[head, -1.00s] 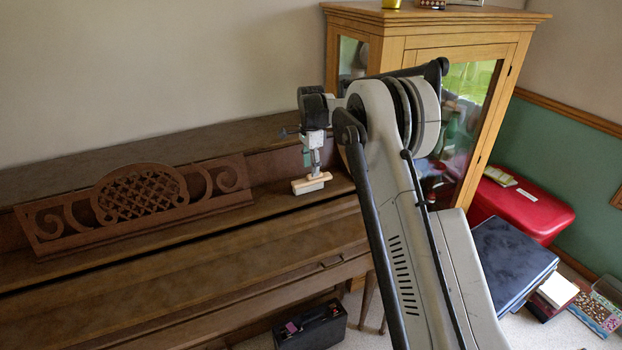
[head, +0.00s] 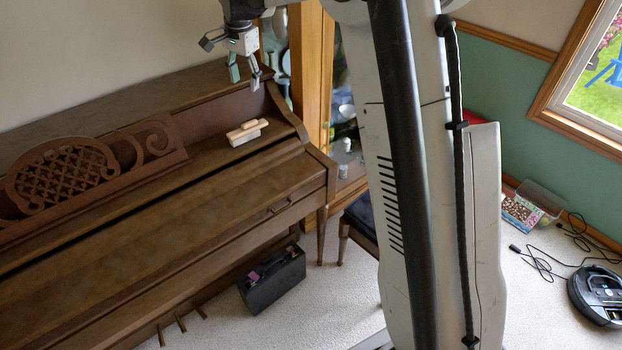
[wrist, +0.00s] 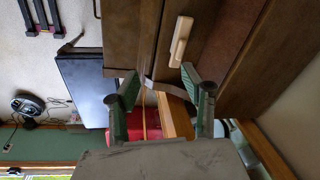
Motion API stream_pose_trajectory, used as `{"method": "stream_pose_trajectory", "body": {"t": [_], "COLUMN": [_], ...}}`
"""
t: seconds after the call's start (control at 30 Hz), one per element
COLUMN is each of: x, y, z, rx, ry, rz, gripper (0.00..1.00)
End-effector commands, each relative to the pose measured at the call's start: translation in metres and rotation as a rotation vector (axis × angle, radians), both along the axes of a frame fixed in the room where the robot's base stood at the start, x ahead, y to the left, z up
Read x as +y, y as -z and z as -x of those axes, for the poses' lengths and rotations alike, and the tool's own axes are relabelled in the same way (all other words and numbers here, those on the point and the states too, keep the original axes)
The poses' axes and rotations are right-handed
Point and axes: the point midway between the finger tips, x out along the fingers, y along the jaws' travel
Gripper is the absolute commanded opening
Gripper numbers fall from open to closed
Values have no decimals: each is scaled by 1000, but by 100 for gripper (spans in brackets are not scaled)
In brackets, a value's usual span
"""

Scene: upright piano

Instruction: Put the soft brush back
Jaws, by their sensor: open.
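The soft brush (head: 246,132), with a pale wooden back and light bristles, lies on the piano's top ledge near its right end, right of the carved music desk. It also shows in the wrist view (wrist: 180,42), lying on the brown wood beyond the fingertips. My gripper (head: 245,82) is open and empty, raised above and behind the brush, apart from it. In the wrist view the green-padded fingers of my gripper (wrist: 160,84) are spread wide with nothing between them.
The upright piano (head: 200,190) fills the left. A wooden glass cabinet (head: 312,70) stands close behind its right end. A black box (head: 272,281) sits on the carpet below. A robot vacuum (head: 598,295) and cables lie at the right. The ledge around the brush is clear.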

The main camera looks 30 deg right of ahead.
Motion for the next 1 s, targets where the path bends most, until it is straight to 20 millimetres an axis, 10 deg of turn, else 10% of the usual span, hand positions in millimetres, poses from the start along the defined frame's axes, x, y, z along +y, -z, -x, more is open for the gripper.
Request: {"method": "stream_pose_trajectory", "body": {"t": [0.5,1.0], "x": [4,6], "y": [-65,-53], "z": [151,301], "rx": [-162,-307], "ry": [-348,-673], "rz": [86,222], "gripper": [43,43]}}
